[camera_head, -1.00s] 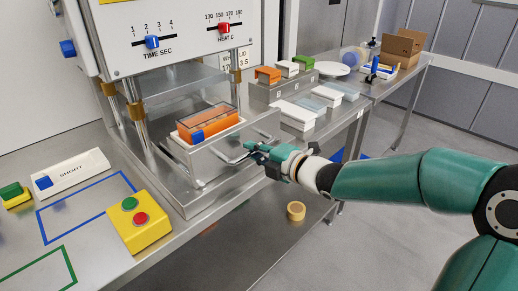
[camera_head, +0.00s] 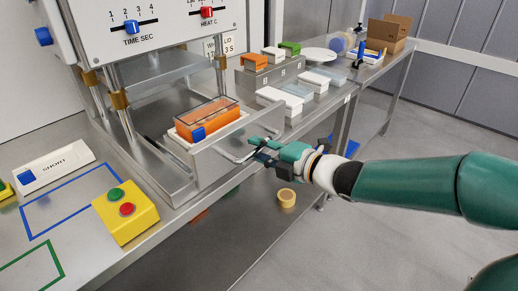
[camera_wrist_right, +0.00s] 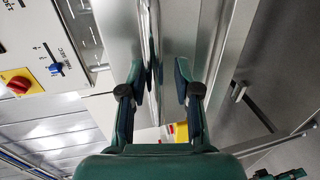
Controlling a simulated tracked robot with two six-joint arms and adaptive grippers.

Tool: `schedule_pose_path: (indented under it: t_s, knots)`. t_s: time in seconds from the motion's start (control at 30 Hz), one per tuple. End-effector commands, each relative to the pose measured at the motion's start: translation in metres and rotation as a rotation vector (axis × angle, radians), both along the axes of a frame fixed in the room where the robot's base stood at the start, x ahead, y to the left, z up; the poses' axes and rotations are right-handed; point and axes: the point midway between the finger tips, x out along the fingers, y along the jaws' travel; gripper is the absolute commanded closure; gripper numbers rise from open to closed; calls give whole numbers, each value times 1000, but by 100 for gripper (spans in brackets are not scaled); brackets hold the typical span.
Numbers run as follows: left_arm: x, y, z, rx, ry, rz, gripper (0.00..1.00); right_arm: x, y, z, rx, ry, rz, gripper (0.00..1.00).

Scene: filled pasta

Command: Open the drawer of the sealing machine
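The sealing machine's drawer (camera_head: 238,150) is a metal tray slid partly out of the machine, its front panel toward the right. A clear-lidded orange pack (camera_head: 208,118) sits in it on a white base. A bar handle (camera_head: 236,158) stands out from the drawer front. My right gripper (camera_head: 262,152) is at this handle. In the right wrist view, its two fingers (camera_wrist_right: 161,88) are apart, with a thin metal bar between them, nearer the left finger. Whether a finger touches the bar is unclear. My left gripper is not in view.
A yellow box with green and red buttons (camera_head: 125,212) stands at the bench front, left of the drawer. A white SHORT block (camera_head: 55,166) lies further left. Trays and lids (camera_head: 285,100) stand on the bench behind. A tape roll (camera_head: 287,198) lies below. The floor at right is clear.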

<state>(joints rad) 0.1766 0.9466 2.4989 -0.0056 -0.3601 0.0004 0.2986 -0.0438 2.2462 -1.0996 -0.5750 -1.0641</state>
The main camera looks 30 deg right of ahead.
Motion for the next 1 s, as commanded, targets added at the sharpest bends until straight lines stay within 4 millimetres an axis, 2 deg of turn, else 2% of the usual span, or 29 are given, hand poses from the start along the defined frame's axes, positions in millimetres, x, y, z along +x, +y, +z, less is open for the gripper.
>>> schedule_pose_path:
  t_s: [0.33,0.47,0.57,1.0]
  knots:
    - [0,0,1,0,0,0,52,0,-1,3,1,-6,-2,59]
    - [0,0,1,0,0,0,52,-7,-4,5,-1,-8,-5,59]
    - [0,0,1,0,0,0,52,-19,-8,8,-1,-9,-5,59]
    - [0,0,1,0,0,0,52,-97,-33,22,-2,-6,-6,59]
